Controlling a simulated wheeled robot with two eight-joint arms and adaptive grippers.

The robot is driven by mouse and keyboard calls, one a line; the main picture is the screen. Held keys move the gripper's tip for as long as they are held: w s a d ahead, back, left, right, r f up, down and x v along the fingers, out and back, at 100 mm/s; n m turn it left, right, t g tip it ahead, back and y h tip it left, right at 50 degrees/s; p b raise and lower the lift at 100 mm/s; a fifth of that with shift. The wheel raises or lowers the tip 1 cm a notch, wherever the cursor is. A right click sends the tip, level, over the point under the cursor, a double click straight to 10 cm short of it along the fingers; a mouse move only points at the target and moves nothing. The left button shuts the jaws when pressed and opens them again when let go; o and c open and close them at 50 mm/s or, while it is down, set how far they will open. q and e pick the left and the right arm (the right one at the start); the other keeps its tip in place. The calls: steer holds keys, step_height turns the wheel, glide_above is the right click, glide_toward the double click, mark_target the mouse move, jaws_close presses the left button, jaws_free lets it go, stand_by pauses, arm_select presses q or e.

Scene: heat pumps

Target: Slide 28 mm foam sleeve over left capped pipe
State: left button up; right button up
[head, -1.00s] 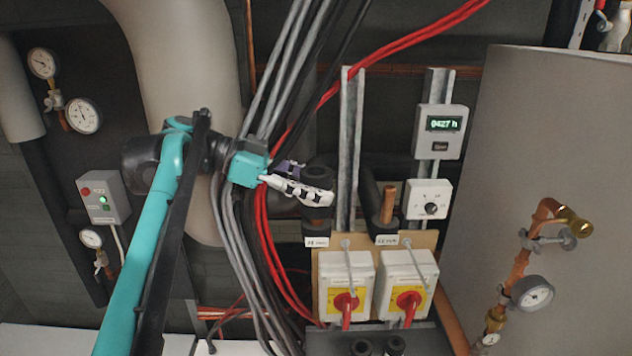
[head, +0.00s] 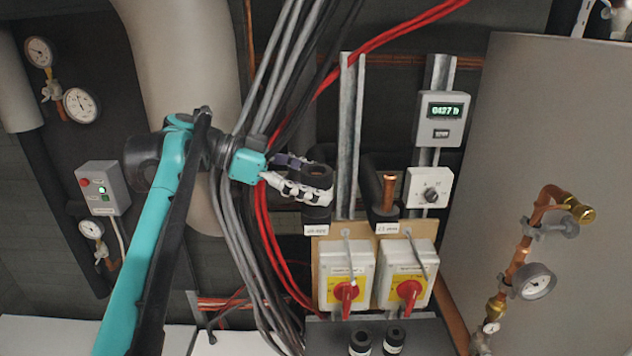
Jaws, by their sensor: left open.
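The black foam sleeve (head: 318,174) is upright at the left pipe position, its round open top facing up. It sits directly above the black lower insulation (head: 316,214) of the left pipe, and no copper shows between them. The pipe's cap is hidden. My left gripper (head: 312,184) is open, with a pale finger along the near side of the sleeve and a dark finger behind it. Contact is hard to tell. The right pipe (head: 389,190) shows bare copper above its black insulation. My right gripper is not in view.
Two red-and-yellow switch boxes (head: 346,266) are below the pipes. Two short black sleeves (head: 361,341) stand on a dark surface at the bottom. Grey, black and red cables (head: 262,215) run close behind my left wrist. A thermostat (head: 430,188) is to the right.

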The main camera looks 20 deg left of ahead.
arm_select(q)
steer(key=shift+a, duration=0.1)
steer(key=v, duration=1.1)
steer(key=shift+a+r, duration=0.25)
steer(key=shift+a, duration=0.05)
